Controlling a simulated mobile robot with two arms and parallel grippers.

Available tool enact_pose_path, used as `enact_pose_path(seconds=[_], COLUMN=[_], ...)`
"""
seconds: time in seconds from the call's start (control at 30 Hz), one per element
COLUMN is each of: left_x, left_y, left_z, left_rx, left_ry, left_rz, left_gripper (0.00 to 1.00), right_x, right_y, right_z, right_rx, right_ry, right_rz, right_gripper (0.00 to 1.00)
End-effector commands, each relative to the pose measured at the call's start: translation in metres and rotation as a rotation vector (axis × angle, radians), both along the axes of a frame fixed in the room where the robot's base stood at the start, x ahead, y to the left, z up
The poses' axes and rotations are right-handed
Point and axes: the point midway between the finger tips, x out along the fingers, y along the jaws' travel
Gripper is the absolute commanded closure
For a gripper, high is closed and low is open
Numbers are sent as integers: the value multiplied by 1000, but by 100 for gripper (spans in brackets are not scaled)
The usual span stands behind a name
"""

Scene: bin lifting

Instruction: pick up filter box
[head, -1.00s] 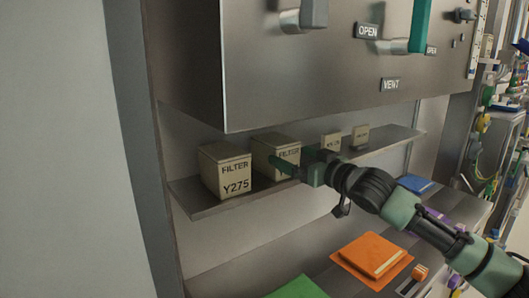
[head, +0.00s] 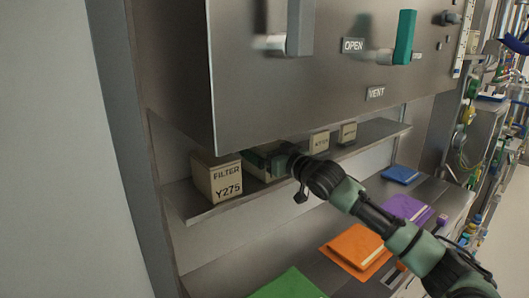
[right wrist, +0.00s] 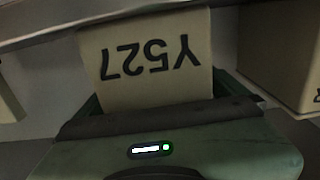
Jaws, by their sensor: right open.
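A tan filter box marked Y275 (head: 217,182) stands at the left end of the narrow metal shelf. A second tan box (head: 262,172) stands just right of it, mostly hidden by my right gripper (head: 270,160). In the right wrist view this box (right wrist: 150,60) shows upside down with the label Y527. My right gripper (right wrist: 163,98) is open there, with green fingers at both sides of the box's lower part as pictured. Whether they touch it cannot be told. My left gripper is out of view.
Two more tan boxes (head: 319,142) (head: 348,133) stand farther right on the shelf (head: 385,130). A metal cabinet with handles (head: 330,80) overhangs closely above. Orange (head: 358,247), green (head: 290,285), purple (head: 406,209) and blue (head: 400,174) items lie on the lower surface.

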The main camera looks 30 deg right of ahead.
Motion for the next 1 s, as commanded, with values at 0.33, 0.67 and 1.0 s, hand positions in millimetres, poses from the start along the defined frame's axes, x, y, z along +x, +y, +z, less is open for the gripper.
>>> enact_pose_path(seconds=[0.33,0.67,1.0], left_x=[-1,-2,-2], left_y=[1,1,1], left_z=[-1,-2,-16], left_rx=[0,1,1], left_ry=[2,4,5], left_rz=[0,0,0], left_gripper=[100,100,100], right_x=[0,-1,-8], right_y=[0,0,-1], right_z=[-1,1,21], right_rx=[0,0,1], right_ry=[0,-3,-9], right_rz=[0,0,0], right_gripper=[53,79,79])
